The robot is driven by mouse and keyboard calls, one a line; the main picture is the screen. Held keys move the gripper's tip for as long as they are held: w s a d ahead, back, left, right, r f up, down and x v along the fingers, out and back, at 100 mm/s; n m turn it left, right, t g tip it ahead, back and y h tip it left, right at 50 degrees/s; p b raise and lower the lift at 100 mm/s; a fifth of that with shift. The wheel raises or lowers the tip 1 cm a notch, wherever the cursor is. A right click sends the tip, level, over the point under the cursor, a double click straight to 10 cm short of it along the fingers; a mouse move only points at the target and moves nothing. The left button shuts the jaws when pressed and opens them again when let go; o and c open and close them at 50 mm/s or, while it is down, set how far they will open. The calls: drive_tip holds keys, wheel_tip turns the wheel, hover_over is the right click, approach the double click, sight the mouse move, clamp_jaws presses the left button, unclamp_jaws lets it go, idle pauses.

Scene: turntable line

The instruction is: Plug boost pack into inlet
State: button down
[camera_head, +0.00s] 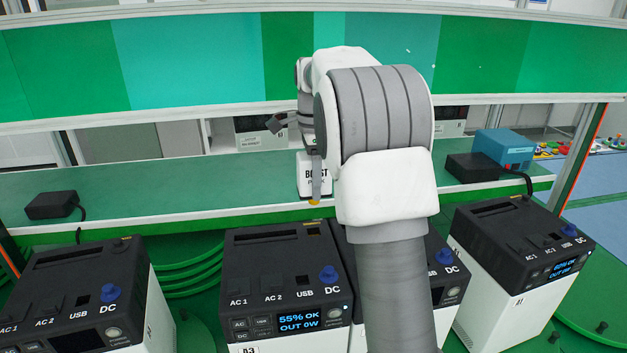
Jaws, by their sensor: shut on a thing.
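The boost pack (303,186) is a white block with "BOOST" lettering and a yellow tip at its lower end. My gripper (315,158) is shut on it and holds it upright, above and behind the middle power station. A finger covers part of the lettering. The middle power station (285,280) has a black top with a long slot (272,239) that may be the inlet, AC and USB sockets, a blue DC plug and a display reading "55% OK OUT 0W". The pack appears apart from the station.
Similar stations stand at left (75,290), behind my arm (446,262), and at right (525,245). A green shelf (200,182) behind them carries black adapters (51,205) (474,167) and a blue box (503,148). My arm blocks the centre right.

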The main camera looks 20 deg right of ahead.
wheel_tip(320, 180, down, 5)
drive_tip(key=b, duration=0.5)
drive_tip(key=shift+f, duration=0.2)
drive_tip(key=shift+f+b, duration=0.75)
drive_tip(key=shift+f, duration=0.3)
drive_tip(key=shift+f+b, duration=0.6)
drive_tip(key=shift+f, duration=0.7)
unclamp_jaws()
drive_tip(key=shift+f, duration=0.15)
